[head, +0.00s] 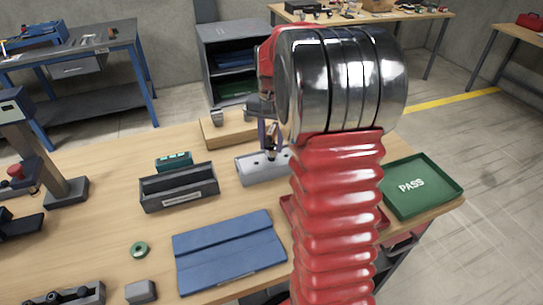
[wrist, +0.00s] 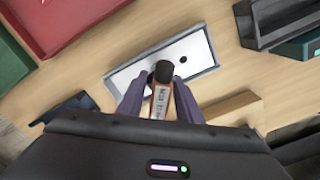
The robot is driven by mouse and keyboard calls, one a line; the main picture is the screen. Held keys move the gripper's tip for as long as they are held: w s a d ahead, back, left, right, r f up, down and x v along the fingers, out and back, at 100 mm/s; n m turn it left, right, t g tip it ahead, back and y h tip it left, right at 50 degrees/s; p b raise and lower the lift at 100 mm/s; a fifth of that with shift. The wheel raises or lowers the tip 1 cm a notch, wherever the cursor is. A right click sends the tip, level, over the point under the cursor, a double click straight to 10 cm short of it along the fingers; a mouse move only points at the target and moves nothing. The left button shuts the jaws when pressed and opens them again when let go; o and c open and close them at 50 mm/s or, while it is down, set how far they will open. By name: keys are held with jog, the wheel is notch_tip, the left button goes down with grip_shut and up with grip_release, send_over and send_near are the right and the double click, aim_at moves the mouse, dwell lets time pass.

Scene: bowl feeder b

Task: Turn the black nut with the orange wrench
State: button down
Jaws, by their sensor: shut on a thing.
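My gripper (wrist: 160,84) has its two purple fingers closed on the orange wrench (wrist: 160,104), which has a pale printed label. A dark rounded piece (wrist: 163,71) shows at the wrench's far end; I cannot tell whether it is the wrench head or the black nut. Behind it is a light grey fixture plate (wrist: 200,52) with a dark round spot (wrist: 183,60). In the head view my gripper (head: 269,140) points down over the same grey fixture (head: 250,176). My arm hides the fixture's right end. Contact between wrench and nut cannot be made out.
A dark grey bin (head: 180,196) stands left of the fixture, and a wooden block (head: 222,137) behind it. A blue folded mat (head: 230,255) lies in front. A green PASS tray (head: 425,200) and a partly hidden red tray (head: 290,211) are to the right.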

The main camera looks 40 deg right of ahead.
jog(key=shift+r, duration=1.25)
jog(key=shift+a, duration=0.1)
